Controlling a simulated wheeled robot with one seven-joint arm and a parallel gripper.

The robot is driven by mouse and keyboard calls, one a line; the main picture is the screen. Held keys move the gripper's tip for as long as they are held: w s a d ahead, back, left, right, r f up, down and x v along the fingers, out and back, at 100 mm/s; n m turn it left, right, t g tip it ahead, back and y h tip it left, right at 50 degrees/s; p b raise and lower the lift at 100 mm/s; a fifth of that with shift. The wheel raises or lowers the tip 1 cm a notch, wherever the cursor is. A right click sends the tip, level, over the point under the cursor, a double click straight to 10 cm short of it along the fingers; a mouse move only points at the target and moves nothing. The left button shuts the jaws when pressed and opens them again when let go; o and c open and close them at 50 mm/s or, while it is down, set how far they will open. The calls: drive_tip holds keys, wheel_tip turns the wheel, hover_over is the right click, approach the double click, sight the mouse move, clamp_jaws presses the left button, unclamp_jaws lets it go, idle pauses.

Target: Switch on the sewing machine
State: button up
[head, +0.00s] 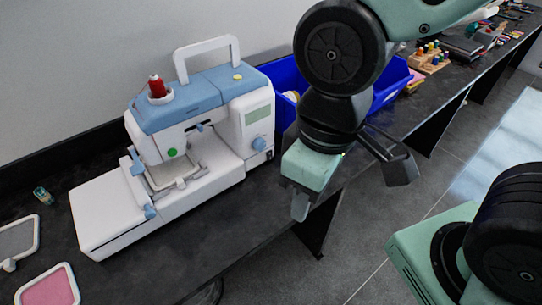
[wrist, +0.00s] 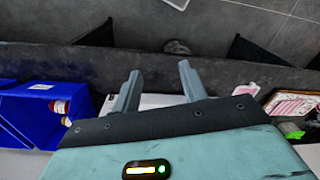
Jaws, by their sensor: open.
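The white and light-blue sewing machine (head: 218,137) stands on the dark table in the head view, with a red spool on top. A green button (head: 172,152) is on its front, a blue dial (head: 259,143) is on its right-hand part, and a small dark switch-like spot (head: 270,155) is low at its right end. My gripper (head: 300,207) hangs to the right of the machine, near the table's front edge, apart from it. In the wrist view my gripper (wrist: 157,68) has its two fingers spread with nothing held between them. A white surface shows behind them, too hidden to name.
A blue bin (head: 290,75) stands behind my arm, right of the machine; it also shows in the wrist view (wrist: 28,108). Thread spools in a wooden rack (head: 428,60) stand farther right. Two framed pieces lie at the left, one pink (head: 48,288). The table front before the machine is clear.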

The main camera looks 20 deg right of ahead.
drive_tip(key=shift+w+f, duration=0.1)
drive_tip(key=shift+f, duration=0.05)
drive_tip(key=c, duration=0.5)
drive_tip(key=w+f+m, duration=0.1)
drive_tip(key=w+f, duration=0.1)
drive_tip(key=w+f+m, duration=0.1)
drive_tip(key=w+f, duration=0.1)
drive_tip(key=w+f+m+y, duration=0.1)
drive_tip(key=w+f, duration=0.1)
drive_tip(key=shift+w+a+m+t, duration=0.2)
drive_tip(key=shift+a+m+t, duration=0.1)
drive_tip(key=shift+m, duration=0.1)
clamp_jaws()
drive_tip(key=w+d+f+m+t+b, duration=0.1)
drive_tip(key=w+d+f+m+t, duration=0.3)
drive_tip(key=w+f+m, duration=0.4)
drive_tip(key=w+d+f+m+t+y+b, duration=0.1)
drive_tip(key=w+d+f+m+t, duration=0.2)
drive_tip(key=w+d+f+m, duration=0.4)
drive_tip(key=shift+w+d+f+m+t, duration=0.15)
drive_tip(key=shift+w+f+m+t, duration=0.35)
drive_tip(key=shift+m, duration=1.1)
drive_tip(key=shift+w, duration=0.1)
